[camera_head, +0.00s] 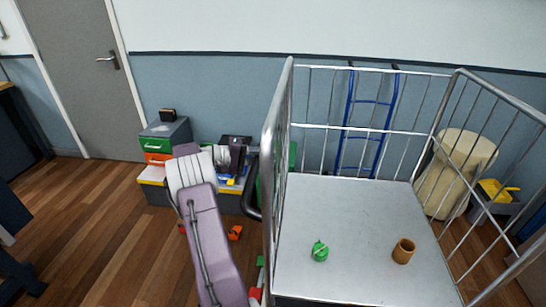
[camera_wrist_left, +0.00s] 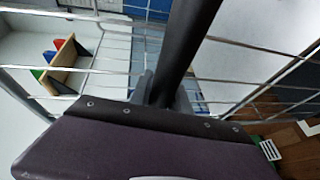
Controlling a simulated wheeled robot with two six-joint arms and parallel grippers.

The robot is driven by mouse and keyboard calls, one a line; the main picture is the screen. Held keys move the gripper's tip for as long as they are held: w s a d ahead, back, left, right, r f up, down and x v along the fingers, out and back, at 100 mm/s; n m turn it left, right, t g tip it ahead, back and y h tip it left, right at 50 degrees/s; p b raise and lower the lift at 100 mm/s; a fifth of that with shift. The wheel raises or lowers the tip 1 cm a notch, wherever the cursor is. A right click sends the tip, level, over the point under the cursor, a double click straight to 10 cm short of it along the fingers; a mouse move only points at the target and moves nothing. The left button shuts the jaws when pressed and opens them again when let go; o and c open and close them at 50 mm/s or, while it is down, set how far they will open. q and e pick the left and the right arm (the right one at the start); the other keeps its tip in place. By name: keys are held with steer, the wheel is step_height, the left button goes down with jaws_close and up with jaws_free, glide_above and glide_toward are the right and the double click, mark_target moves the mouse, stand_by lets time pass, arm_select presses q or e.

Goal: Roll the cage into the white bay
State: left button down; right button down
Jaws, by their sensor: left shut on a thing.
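The cage (camera_head: 350,225) is a wire-sided trolley with a pale grey floor, filling the right half of the head view. A black curved handle (camera_head: 252,198) sits on its left side. My left gripper (camera_wrist_left: 166,95) is shut on a dark bar (camera_wrist_left: 188,45) in the wrist view, which looks like this handle. In the head view my left arm reaches to the cage's left side, and the fingertips are hard to make out there. A green round object (camera_head: 320,251) and a brown cup (camera_head: 403,251) are on the cage floor. I cannot make out a white bay. My right gripper is not in view.
A blue hand truck (camera_head: 365,120) leans on the wall behind the cage. A cream bin (camera_head: 455,172) and a grey box with yellow things (camera_head: 495,200) stand at right. Stacked toolboxes (camera_head: 165,140) and small orange items (camera_head: 235,233) are left of the cage. Wooden floor (camera_head: 95,230) is open at left.

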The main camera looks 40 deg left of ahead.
arm_select(q)
steer(key=shift+s+a, duration=0.1)
steer(key=shift+a, duration=0.05)
stand_by(0.3)
steer(key=c, duration=1.5)
jaws_free()
steer(key=shift+s+a, duration=0.15)
steer(key=shift+a, duration=0.1)
steer(key=v, duration=0.9)
steer(key=shift+s+p, duration=0.1)
steer(key=shift+p, duration=0.25)
